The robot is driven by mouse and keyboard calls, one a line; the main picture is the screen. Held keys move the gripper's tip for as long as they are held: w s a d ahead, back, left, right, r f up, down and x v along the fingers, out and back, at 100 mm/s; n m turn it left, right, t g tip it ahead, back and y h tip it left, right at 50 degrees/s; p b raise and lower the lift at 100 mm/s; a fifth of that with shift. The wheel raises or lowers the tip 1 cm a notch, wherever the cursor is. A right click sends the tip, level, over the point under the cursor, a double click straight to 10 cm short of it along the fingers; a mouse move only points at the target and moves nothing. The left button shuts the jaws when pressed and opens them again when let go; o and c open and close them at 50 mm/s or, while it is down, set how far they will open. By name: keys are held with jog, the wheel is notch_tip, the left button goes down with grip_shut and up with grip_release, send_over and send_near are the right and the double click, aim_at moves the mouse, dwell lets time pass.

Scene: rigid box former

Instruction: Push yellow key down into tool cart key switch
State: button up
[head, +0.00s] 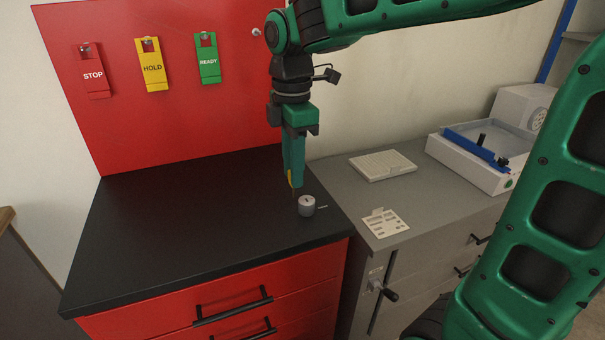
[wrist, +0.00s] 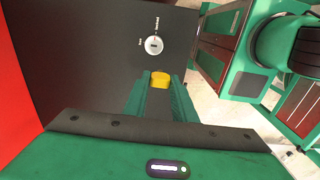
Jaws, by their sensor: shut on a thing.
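The yellow key (wrist: 160,79) is held between the fingertips of my gripper (wrist: 160,92) in the wrist view. In the head view only a thin yellow part of the key (head: 290,178) shows beside the fingers of my gripper (head: 293,184), which point down. The key switch (head: 307,204) is a small round grey cylinder on the black cart top. In the wrist view the key switch (wrist: 154,45) shows a dark slot and small labels around it. The key is beside the switch and apart from it in the wrist view. Its lower end is hard to make out.
The black cart top (head: 180,215) is otherwise clear. Behind it stands a red panel with STOP (head: 93,76), HOLD (head: 152,69) and READY (head: 208,62) tags. To the right, a grey counter holds a flat white card (head: 379,223), a pale panel (head: 383,165) and a white-blue machine (head: 475,160).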

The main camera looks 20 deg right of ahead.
jog(key=s+a+r, duration=0.3)
jog(key=a+r, duration=0.1)
jog(key=a, duration=0.2)
jog(key=shift+a+r, duration=0.2)
jog(key=shift+a, duration=0.1)
